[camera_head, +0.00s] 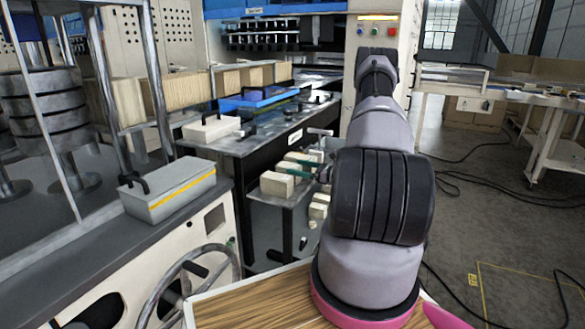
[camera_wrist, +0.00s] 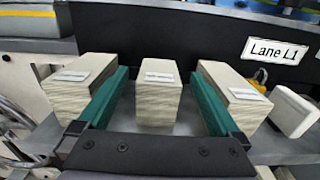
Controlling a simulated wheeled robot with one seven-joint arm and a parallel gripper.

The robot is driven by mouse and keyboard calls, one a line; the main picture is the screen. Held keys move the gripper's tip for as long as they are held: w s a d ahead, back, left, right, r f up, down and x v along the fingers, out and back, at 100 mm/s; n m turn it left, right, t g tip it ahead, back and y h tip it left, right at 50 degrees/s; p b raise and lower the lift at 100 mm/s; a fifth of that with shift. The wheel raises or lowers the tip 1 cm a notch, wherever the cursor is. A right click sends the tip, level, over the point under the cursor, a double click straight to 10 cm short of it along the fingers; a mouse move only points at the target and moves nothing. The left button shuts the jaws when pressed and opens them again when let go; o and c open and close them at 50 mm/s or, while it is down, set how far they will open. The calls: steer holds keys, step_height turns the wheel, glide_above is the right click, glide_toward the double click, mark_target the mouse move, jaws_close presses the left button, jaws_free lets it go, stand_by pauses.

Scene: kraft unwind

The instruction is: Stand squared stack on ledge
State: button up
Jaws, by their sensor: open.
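My gripper (camera_wrist: 158,73) has two green fingers spread apart. The middle stack (camera_wrist: 158,104), a squared pale stack with a small light label on top, stands upright between them, with a visible gap on each side. A left stack (camera_wrist: 77,92) stands outside the left finger and a right stack (camera_wrist: 232,92) outside the right finger, both close to the fingers. All stand on a grey ledge (camera_wrist: 185,129). In the head view my gripper (camera_head: 297,168) is at the ledge among pale stacks (camera_head: 277,186), partly hidden by my arm.
A dark wall with a "Lane L1" sign (camera_wrist: 280,50) rises behind the stacks. A white block (camera_wrist: 293,110) and a yellow padlock (camera_wrist: 261,76) are at the right. A grey box with a yellow stripe (camera_head: 168,190) and a handwheel (camera_head: 190,285) are left. Floor at right has cables (camera_head: 470,185).

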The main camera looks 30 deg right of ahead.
steer(key=v, duration=0.8)
steer(key=s+a+r+n+g, duration=0.3)
steer(key=a+r+n+g, duration=0.35)
steer(key=a+r, duration=0.35)
steer(key=s+a+r+n+g, duration=0.3)
steer(key=a+r+n+g, duration=0.2)
steer(key=a+r+n, duration=0.5)
steer(key=s+a+r+n+t+h, duration=0.2)
steer(key=s+a+r+n+h, duration=0.1)
steer(key=s+r, duration=0.5)
steer(key=s+a+r+n+t+h, duration=0.2)
steer(key=s+r+n+h, duration=0.3)
steer(key=s+r, duration=0.4)
steer(key=shift+s+a+r+h, duration=0.35)
steer(key=shift+s+a+h, duration=0.2)
steer(key=shift+s, duration=1.4)
steer(key=shift+t, duration=0.25)
